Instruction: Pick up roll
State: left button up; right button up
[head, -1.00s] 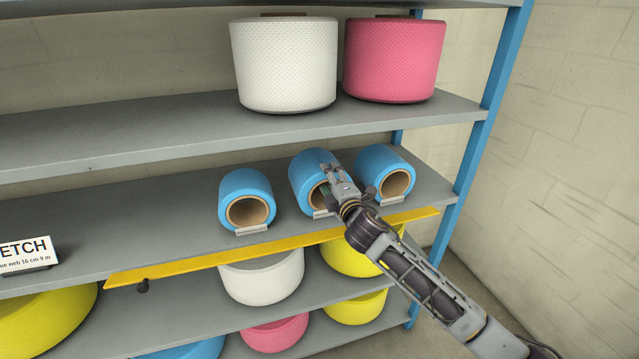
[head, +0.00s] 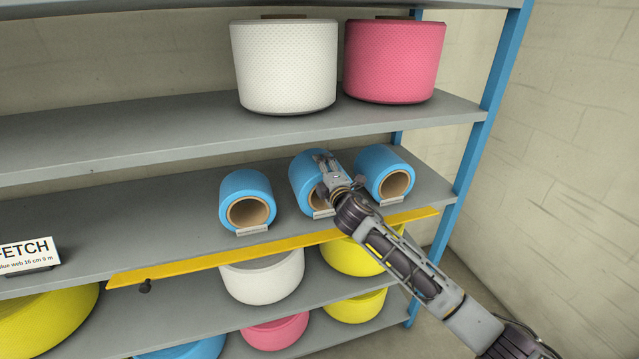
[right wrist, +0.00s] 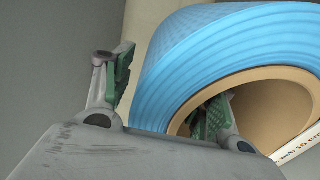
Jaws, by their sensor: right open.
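Three blue rolls with brown cores lie on the middle shelf: a left roll (head: 246,188), a middle roll (head: 303,178) and a right roll (head: 383,163). My right gripper (head: 324,172) is at the middle roll and hides part of its front. In the right wrist view the gripper (right wrist: 165,95) is open. One finger is outside the blue roll (right wrist: 200,60), to its left, and the other is inside the brown core (right wrist: 275,105). The roll's wall lies between the fingers. I cannot tell whether they touch it. My left gripper is not in view.
A yellow strip (head: 200,266) runs along the front edge of the middle shelf (head: 140,220). A sign (head: 28,254) stands at the left. White and pink rolls sit above. Small holders (head: 252,230) stand in front of the blue rolls. A blue post (head: 476,150) is at the right.

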dwell(0.4)
jog(key=shift+r, duration=0.1)
grip_shut()
